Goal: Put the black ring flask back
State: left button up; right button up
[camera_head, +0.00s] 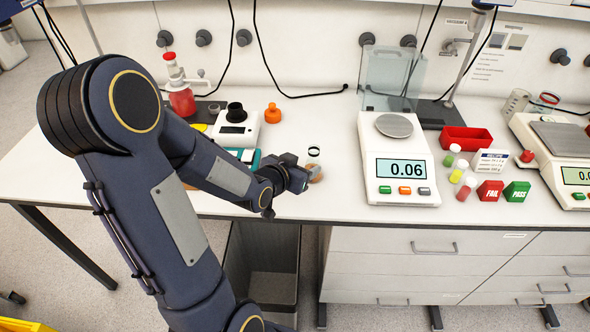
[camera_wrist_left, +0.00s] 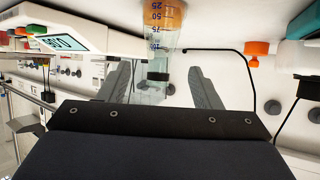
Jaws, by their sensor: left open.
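The black ring flask (camera_head: 314,152) stands on the white bench, left of the scale reading 0.06. It is clear, with a black ring near its top and orange liquid low down, partly hidden by my gripper in the head view. My left gripper (camera_head: 303,178) is beside it, low over the bench's front part. In the left wrist view, which looks upside down, the flask (camera_wrist_left: 166,50) shows graduation marks and lies between the two spread fingers of my open gripper (camera_wrist_left: 163,80), with gaps on both sides. How deep it sits between them is unclear. My right gripper is out of view.
The scale (camera_head: 398,160) stands right of the flask. Beyond it are a red tray (camera_head: 466,139), small vials, red FAIL (camera_head: 489,191) and green PASS (camera_head: 516,192) blocks and a second scale (camera_head: 560,150). An orange cap (camera_head: 272,113) and small white device (camera_head: 236,127) stand behind my arm.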

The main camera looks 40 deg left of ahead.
pick_arm(q)
jog(key=s+d+r+g+h, duration=0.1)
jog(key=s+d+r+g, duration=0.1)
jog(key=s, duration=0.5)
jog(key=s+d+r+g+h, duration=0.1)
jog(key=s+d+r+g, duration=0.1)
jog(key=s+d, duration=0.3)
jog(key=s+d+r+n+g+h, duration=0.1)
jog(key=s+d+r+g+h, duration=0.1)
jog(key=s, duration=0.8)
jog(key=shift+s+d+g, duration=0.15)
jog(key=shift+d+g, duration=0.45)
jog(key=shift+d, duration=0.65)
jog(key=shift+r, duration=0.1)
